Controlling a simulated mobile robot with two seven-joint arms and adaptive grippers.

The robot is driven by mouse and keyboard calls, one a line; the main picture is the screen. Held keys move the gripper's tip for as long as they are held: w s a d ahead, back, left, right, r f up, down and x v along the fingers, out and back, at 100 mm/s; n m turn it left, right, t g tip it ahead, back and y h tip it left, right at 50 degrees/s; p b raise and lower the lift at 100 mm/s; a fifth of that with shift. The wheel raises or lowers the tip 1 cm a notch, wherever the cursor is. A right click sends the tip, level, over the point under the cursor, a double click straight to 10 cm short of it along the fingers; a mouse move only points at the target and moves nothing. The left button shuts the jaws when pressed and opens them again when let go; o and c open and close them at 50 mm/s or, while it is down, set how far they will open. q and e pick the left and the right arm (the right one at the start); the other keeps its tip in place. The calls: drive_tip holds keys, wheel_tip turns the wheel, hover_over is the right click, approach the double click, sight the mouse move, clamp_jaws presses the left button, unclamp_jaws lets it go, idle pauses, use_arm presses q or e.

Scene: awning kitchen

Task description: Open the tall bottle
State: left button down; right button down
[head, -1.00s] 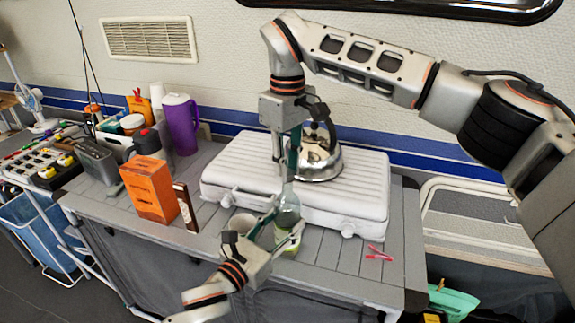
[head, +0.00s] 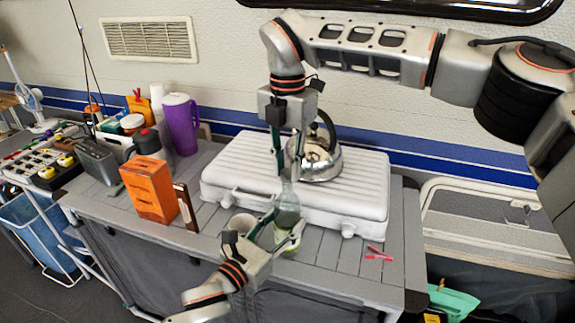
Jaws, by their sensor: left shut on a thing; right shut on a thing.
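The tall bottle (head: 288,214) stands upright on the slatted counter in front of the white stove. It is translucent grey-green, with a bright green and white lower part. My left gripper (head: 276,231) comes in low from the front left and is shut on the bottle's body. My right gripper (head: 286,177) points straight down from above and is shut on the top of the bottle. Its fingers cover the cap, so I cannot tell whether the cap is loose.
A metal kettle (head: 318,160) sits on the white stove (head: 365,185) close behind my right gripper. A purple jug (head: 181,124) is further back. Pink clothespins (head: 378,253) lie on the right, with bare counter around them.

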drive_tip(key=n, duration=0.3)
drive_tip(key=shift+n, duration=0.4)
drive_tip(key=n, duration=0.8)
drive_tip(key=shift+n, duration=0.4)
drive_tip(key=n, duration=0.8)
drive_tip(key=shift+n, duration=0.3)
drive_tip(key=n, duration=0.8)
drive_tip(key=shift+n, duration=0.3)
drive_tip(key=n, duration=0.4)
drive_tip(key=shift+s+r, duration=0.1)
